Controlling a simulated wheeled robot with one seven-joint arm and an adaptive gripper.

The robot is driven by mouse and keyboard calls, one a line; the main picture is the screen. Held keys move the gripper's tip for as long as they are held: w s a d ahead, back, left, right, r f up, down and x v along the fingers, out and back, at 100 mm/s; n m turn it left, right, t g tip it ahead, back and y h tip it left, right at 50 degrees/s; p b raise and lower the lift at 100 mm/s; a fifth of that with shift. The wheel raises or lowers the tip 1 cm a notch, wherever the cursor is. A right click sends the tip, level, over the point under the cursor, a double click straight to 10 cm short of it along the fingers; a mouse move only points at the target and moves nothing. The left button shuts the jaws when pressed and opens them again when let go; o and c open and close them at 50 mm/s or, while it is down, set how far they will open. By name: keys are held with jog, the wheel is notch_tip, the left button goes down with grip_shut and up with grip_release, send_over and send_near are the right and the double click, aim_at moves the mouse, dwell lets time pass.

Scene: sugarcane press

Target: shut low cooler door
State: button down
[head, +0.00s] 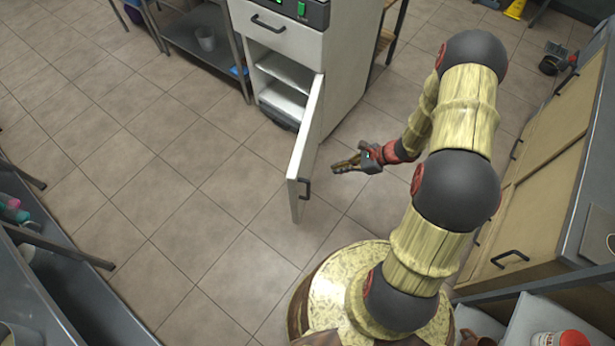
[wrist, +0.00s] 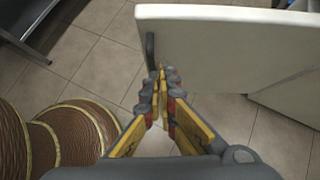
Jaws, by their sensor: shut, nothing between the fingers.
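The low cooler door (head: 308,147) is a pale panel that stands wide open from the white cabinet (head: 345,80), its free edge toward me. A dark handle (head: 305,188) is on its right face near the free edge. My gripper (head: 336,168) is shut and empty, just right of the door on the handle side. In the wrist view the door (wrist: 225,50) fills the upper right, and the fingertips (wrist: 161,70) are close to the handle (wrist: 150,50). I cannot tell whether they touch it. Shelves (head: 283,85) show inside the open compartment.
A drawer (head: 280,32) with a dark handle is above the compartment. Wooden cupboards (head: 530,200) line the right side, and a dark metal table (head: 195,45) stands left of the cabinet. The tiled floor (head: 190,190) left of the door is clear.

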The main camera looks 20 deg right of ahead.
jog(key=w+a+r+b+x, duration=0.1)
jog(key=b+x, duration=0.3)
jog(key=x, duration=0.8)
jog(key=shift+w+a+r+m+b, duration=0.3)
jog(key=shift+w+a+b, duration=0.1)
jog(key=shift+w, duration=0.15)
jog(key=shift+a, duration=0.1)
